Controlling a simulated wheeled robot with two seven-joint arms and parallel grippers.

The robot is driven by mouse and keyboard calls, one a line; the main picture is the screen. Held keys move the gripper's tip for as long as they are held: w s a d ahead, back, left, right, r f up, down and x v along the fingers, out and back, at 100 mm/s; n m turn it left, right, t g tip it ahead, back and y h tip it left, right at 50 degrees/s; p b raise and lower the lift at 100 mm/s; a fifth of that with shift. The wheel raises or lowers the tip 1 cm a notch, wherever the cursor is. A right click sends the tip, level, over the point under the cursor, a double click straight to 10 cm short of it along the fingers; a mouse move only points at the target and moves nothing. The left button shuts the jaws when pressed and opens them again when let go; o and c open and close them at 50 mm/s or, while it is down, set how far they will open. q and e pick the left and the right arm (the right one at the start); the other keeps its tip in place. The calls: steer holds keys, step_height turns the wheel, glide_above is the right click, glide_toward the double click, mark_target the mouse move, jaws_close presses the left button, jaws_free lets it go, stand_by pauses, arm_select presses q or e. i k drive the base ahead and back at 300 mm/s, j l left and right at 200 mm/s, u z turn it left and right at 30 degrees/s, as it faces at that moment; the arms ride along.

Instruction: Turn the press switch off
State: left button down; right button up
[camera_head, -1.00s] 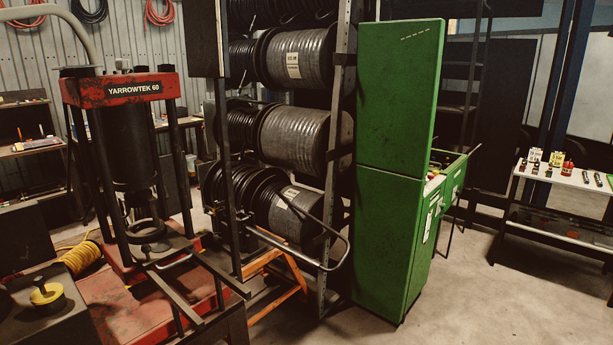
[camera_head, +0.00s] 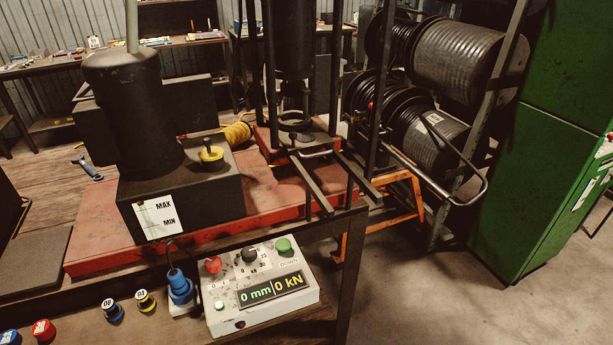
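The press's control box (camera_head: 262,312) is pale and worn and stands on the bench at the lower middle. Its top carries a red button (camera_head: 213,265), a black knob (camera_head: 249,255) with a scale around it and a green button (camera_head: 283,245). Its display (camera_head: 270,291) is lit and reads 0 mm and 0 kN. A small green light (camera_head: 219,305) glows left of the display. A small dark round part (camera_head: 240,324) sits on the front face. I cannot tell which of these is the switch. Neither of my grippers is in view.
A blue plug (camera_head: 180,287) with a cable stands left of the box. Several coloured caps (camera_head: 43,331) lie at the lower left. A dark pump unit (camera_head: 180,200) on a red base (camera_head: 95,240) stands behind. Hose reels (camera_head: 465,60) and a green cabinet (camera_head: 545,130) are at right.

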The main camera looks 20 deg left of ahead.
mark_target(213, 264)
steer(key=u, duration=1.05)
steer(key=k, duration=0.05)
